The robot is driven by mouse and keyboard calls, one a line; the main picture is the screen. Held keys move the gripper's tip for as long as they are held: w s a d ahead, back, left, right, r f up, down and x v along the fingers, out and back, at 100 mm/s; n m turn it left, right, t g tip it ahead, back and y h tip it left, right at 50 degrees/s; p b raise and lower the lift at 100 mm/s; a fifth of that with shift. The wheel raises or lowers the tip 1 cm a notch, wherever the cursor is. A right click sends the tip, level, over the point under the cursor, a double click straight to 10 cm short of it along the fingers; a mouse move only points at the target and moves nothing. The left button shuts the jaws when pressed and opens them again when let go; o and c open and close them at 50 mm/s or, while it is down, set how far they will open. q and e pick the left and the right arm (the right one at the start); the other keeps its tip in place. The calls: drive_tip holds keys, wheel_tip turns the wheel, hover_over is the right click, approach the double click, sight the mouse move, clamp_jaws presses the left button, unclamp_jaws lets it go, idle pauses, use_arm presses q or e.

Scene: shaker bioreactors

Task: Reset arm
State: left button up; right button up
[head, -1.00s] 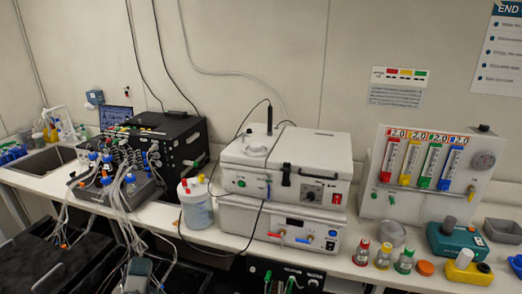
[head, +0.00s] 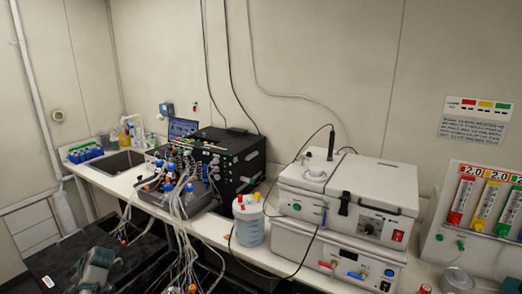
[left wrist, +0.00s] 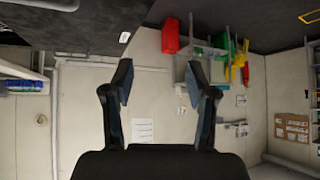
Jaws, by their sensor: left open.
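My left gripper (left wrist: 160,82) shows in the left wrist view with its two dark fingers spread apart and nothing between them. Behind the fingers is a pale wall, apart from the gripper. In the head view part of my left arm (head: 95,268) seems to show at the lower left, and its fingers cannot be made out there. My right gripper is not seen in either view.
A bench carries a sink (head: 120,163), a black bioreactor unit (head: 238,160) with tubed bottles, a clear jug (head: 249,222) and a white shaker box (head: 345,200). A flowmeter panel (head: 480,215) stands at the right. A red item (left wrist: 170,37) shows in the wrist view.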

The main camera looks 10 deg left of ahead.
use_arm(q)
drive_tip(key=s+a+r, duration=0.3)
drive_tip(key=s+a+f+m+t+y, duration=0.15)
drive_tip(key=s+f+m, duration=0.3)
drive_tip(key=f, duration=0.45)
drive_tip(key=s+a+f+m, duration=0.3)
drive_tip(key=f+m, duration=0.2)
drive_tip(key=f, duration=0.4)
drive_tip(key=s+a+f+m+y, duration=0.1)
drive_tip(key=s+a+f+m, duration=0.2)
drive_tip(key=f, duration=0.6)
drive_tip(key=s+d+f+m+t+h, duration=0.1)
drive_tip(key=s+f+m, duration=0.55)
drive_tip(key=s, duration=0.45)
drive_tip(key=s+f+m+t+h, duration=0.1)
drive_tip(key=s+f+m, duration=0.55)
drive_tip(key=s, duration=0.35)
drive_tip(key=s+d+f+n+g+h, duration=0.1)
drive_tip(key=s+d+f+h, duration=0.15)
drive_tip(key=d+f, duration=0.9)
drive_tip(key=s+d+f+n+h, duration=0.15)
drive_tip(key=s+d+f, duration=0.25)
drive_tip(key=d+f, duration=0.8)
drive_tip(key=s+d+f+h, duration=0.1)
drive_tip(key=d+f+h, duration=0.1)
drive_tip(key=d, duration=1.7)
drive_tip(key=s+d+f+n+h, duration=0.1)
drive_tip(key=d+f+h, duration=0.2)
drive_tip(key=d, duration=1.6)
drive_tip(key=shift+d, duration=0.2)
